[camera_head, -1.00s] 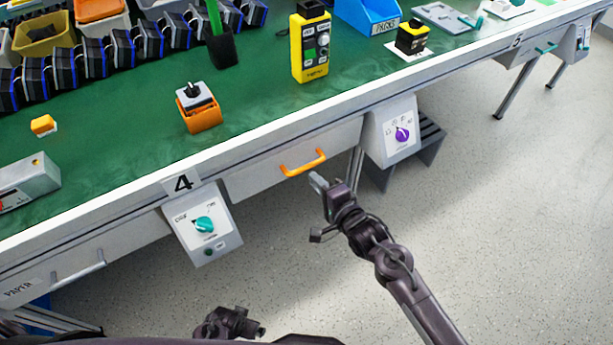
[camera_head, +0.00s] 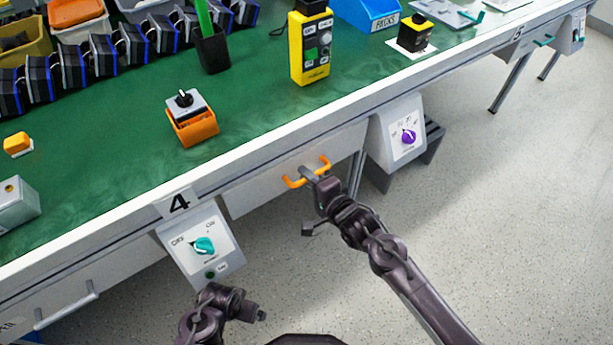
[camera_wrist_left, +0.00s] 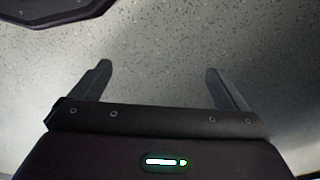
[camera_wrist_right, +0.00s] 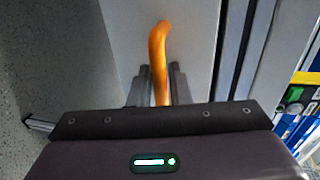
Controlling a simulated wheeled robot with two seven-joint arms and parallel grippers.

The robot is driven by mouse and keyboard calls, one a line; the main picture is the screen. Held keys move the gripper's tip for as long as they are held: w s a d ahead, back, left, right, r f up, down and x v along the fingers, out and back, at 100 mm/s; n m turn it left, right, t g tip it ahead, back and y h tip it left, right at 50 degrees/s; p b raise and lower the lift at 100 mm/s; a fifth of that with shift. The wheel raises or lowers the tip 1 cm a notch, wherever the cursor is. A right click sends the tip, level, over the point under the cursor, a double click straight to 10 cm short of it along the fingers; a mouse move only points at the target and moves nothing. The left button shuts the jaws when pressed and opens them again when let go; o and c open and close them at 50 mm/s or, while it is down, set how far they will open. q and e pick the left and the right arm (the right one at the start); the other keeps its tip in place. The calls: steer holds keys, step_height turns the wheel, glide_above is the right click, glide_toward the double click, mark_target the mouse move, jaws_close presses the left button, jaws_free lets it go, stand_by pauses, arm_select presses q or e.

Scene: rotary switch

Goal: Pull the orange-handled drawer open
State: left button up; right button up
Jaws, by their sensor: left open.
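The drawer (camera_head: 252,190) with the orange handle (camera_head: 291,183) is under the edge of the green bench, and its grey front sits close beneath the bench edge. My right gripper (camera_head: 308,175) is at the handle. In the right wrist view the orange handle (camera_wrist_right: 159,45) runs down between the two fingers of the right gripper (camera_wrist_right: 160,85), which are close together on it. Part of the bar is hidden by the gripper. My left gripper (camera_head: 257,312) is low in front of the bench; in the left wrist view its fingers (camera_wrist_left: 158,82) are wide apart and empty over the floor.
A panel with a teal knob (camera_head: 204,246) hangs left of the drawer, and a panel with a purple knob (camera_head: 408,137) hangs to its right. Another drawer handle (camera_head: 67,307) is at lower left. The floor (camera_head: 520,220) at right is clear.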

jaws_close()
steer(key=shift+s, duration=0.15)
arm_select(q)
steer(key=s+a+f+p, duration=0.3)
steer(key=s+f+p, duration=0.1)
steer(key=f, duration=0.4)
steer(key=s+a+r+p, duration=0.1)
steer(key=s+a+p, duration=0.1)
steer(key=s+p, duration=0.8)
steer(key=shift+s+a+r+g+p, duration=0.25)
steer(key=shift+s+g+p, duration=0.1)
steer(key=shift+s, duration=1.55)
arm_select(e)
steer(key=f+v, duration=0.2)
steer(key=v, duration=1)
steer(key=s+f+v, duration=0.1)
steer(key=f+v, duration=0.2)
steer(key=v, duration=1)
steer(key=shift+d, duration=0.3)
steer(key=shift+f, duration=0.15)
